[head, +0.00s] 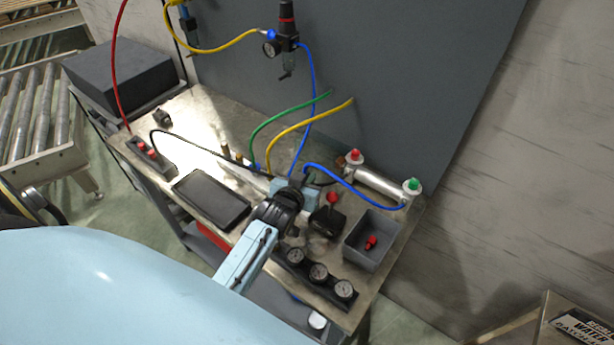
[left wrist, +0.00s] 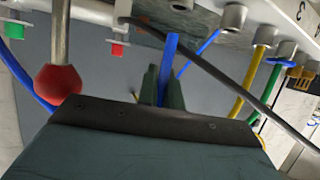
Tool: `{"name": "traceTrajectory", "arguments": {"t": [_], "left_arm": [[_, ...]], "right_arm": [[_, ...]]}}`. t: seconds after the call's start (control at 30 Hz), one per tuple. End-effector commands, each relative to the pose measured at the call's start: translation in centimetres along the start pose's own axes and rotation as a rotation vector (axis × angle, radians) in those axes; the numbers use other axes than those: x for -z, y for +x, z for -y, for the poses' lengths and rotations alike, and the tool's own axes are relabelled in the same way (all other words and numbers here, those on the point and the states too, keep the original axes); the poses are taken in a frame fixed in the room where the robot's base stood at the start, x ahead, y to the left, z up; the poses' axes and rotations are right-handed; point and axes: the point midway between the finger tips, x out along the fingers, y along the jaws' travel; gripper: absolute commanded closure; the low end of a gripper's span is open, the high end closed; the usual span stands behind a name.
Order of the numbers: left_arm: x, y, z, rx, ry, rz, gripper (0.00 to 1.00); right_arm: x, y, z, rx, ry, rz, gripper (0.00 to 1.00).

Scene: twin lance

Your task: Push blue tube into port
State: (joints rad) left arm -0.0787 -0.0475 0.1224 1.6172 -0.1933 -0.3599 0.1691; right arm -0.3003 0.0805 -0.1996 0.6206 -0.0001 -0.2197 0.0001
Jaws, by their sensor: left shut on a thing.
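My left gripper (left wrist: 158,85) is shut on a blue tube (left wrist: 168,62), which sticks up between its fingers in the left wrist view. Beyond the tube's upper part is a pale block with a row of grey ports (left wrist: 181,5). I cannot tell whether the tube touches a port. A yellow tube (left wrist: 248,75) and a green tube (left wrist: 270,85) run from ports farther right. In the head view the gripper (head: 287,193) is at the light blue block, hiding the grip, and a blue tube (head: 350,186) loops right toward a cylinder. My right gripper is not in view.
A black cable (left wrist: 205,65) crosses close by in the left wrist view. A red-knobbed lever (head: 332,199) stands right of the gripper; a grey bin (head: 371,255) is farther right.

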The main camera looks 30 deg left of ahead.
Motion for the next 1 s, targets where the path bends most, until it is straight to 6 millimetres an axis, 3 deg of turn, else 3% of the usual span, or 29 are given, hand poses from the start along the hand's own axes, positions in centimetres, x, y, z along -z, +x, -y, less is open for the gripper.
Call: {"name": "traceTrajectory", "arguments": {"t": [0.17,1.0], "left_arm": [[-0.79,0.34,0.0,0.0,0.0,0.0,1.0],[-0.67,0.3,-0.02,0.0,0.0,-0.001,1.0]], "right_arm": [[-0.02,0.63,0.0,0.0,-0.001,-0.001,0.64],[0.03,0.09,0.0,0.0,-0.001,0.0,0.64]]}}
